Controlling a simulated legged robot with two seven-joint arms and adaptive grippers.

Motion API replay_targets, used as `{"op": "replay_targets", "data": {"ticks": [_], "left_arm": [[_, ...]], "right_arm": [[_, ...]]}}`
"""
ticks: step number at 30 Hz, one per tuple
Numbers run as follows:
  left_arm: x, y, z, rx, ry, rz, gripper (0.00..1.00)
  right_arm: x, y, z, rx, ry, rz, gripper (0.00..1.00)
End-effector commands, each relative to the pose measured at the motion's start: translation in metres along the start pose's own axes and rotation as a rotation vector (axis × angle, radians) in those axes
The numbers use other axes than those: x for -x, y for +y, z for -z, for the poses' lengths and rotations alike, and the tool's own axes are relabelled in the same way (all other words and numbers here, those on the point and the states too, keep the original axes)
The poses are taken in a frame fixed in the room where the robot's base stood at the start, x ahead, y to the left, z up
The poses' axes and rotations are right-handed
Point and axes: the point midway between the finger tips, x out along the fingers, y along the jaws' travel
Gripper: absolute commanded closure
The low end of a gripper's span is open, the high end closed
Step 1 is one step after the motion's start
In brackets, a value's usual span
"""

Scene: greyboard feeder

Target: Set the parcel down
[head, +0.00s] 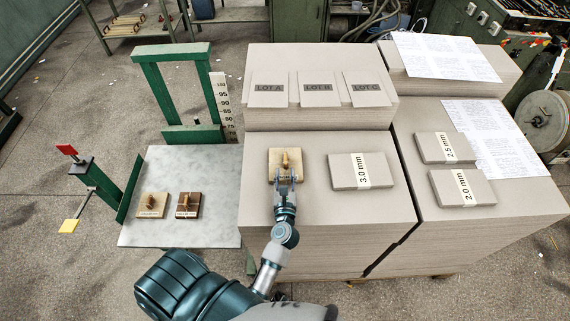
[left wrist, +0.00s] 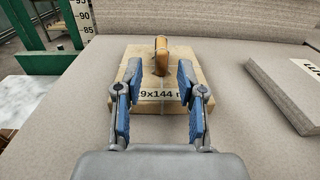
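A banded grey parcel marked 3.0 mm (head: 344,172) lies flat on the front greyboard stack (head: 330,210). Parcels marked 2.5 mm (head: 434,149) and 2.0 mm (head: 448,189) lie on the stack to the right. My left gripper (head: 287,178) is at the near side of a light wooden block with an upright peg (head: 273,163), left of the 3.0 mm parcel. In the left wrist view the gripper (left wrist: 159,72) is open, its blue-padded fingers apart and empty, with the peg just beyond the fingertips. The block (left wrist: 122,75) rests on the stack. My right gripper is not in view.
A pale table (head: 160,233) at left holds two smaller pegged blocks (head: 152,206) (head: 187,206). A green frame with a number scale (head: 222,100) stands behind it. Sheets labelled LOT A, LOT B and LOT C (head: 317,75) lie on the higher rear stack. Printed papers (head: 500,150) lie at right.

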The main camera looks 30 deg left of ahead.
Motion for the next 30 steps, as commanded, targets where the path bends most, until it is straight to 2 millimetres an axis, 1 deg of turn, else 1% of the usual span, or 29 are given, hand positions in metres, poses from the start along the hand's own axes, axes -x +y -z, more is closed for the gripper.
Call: {"op": "replay_targets", "data": {"ticks": [1,3,6,9,15,30], "left_arm": [[0.013,0.000,0.005,0.000,0.006,0.001,0.61],[0.025,0.001,0.004,0.000,0.004,-0.001,0.61],[0.040,0.000,0.003,0.000,0.001,0.000,0.61],[0.048,0.000,0.001,0.001,-0.001,0.001,0.61],[0.052,0.000,-0.002,0.000,-0.003,0.000,0.61],[0.051,0.000,-0.002,0.001,-0.004,0.000,0.61]], "right_arm": [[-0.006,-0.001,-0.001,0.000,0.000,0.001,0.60],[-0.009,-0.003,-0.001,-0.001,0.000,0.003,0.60],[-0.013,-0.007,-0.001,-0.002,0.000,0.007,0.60],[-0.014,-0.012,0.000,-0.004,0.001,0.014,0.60],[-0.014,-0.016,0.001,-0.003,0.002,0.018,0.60],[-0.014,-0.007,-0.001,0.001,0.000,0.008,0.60]]}}
